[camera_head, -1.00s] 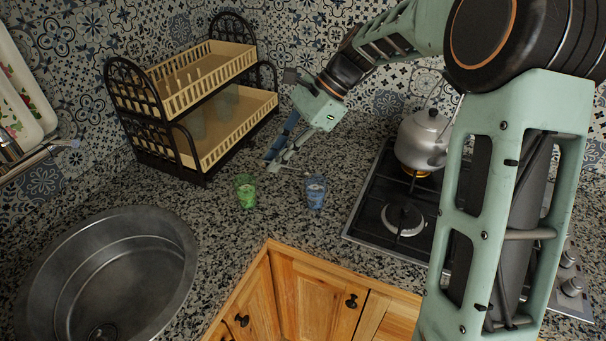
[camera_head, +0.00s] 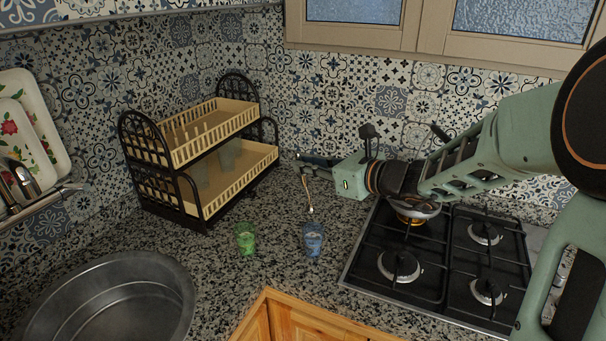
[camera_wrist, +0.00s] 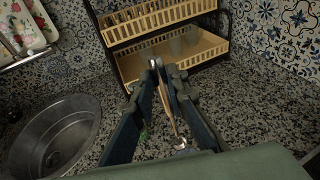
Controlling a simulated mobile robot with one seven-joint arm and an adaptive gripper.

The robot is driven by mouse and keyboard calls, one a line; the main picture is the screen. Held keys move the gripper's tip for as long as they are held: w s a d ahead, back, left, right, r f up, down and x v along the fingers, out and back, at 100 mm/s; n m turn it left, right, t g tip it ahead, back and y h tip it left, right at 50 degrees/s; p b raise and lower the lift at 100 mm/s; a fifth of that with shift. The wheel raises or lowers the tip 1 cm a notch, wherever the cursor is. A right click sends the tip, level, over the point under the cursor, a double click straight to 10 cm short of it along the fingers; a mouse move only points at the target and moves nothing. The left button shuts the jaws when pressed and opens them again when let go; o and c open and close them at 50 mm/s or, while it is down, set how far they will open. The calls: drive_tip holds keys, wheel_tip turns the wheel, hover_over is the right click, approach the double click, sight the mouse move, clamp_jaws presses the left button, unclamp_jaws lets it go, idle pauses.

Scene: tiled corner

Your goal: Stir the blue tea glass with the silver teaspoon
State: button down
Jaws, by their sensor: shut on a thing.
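My gripper (camera_head: 304,161) is shut on the upper end of the silver teaspoon (camera_head: 307,192). The spoon hangs nearly upright, its bowl end low. In the head view its tip appears just above the rim of the blue tea glass (camera_head: 313,241), apart from it. The blue glass stands on the counter left of the stove.
A green glass (camera_head: 245,238) stands left of the blue one. A two-tier dish rack (camera_head: 240,169) is behind left. A sink (camera_head: 125,295) lies front left. Speckled counter is free around the glasses.

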sight(312, 209)
drive_tip(key=shift+m+t, duration=0.3)
drive_tip(key=f+b, duration=0.3)
drive_tip(key=f, duration=0.1)
drive_tip(key=d+f+b, duration=0.1)
drive_tip(key=f+b, duration=0.3)
drive_tip(key=d+f+b, duration=0.1)
drive_tip(key=f+b, duration=0.3)
drive_tip(key=shift+s+f, duration=0.2)
drive_tip(key=shift+f, duration=0.25)
drive_tip(key=shift+d, duration=0.15)
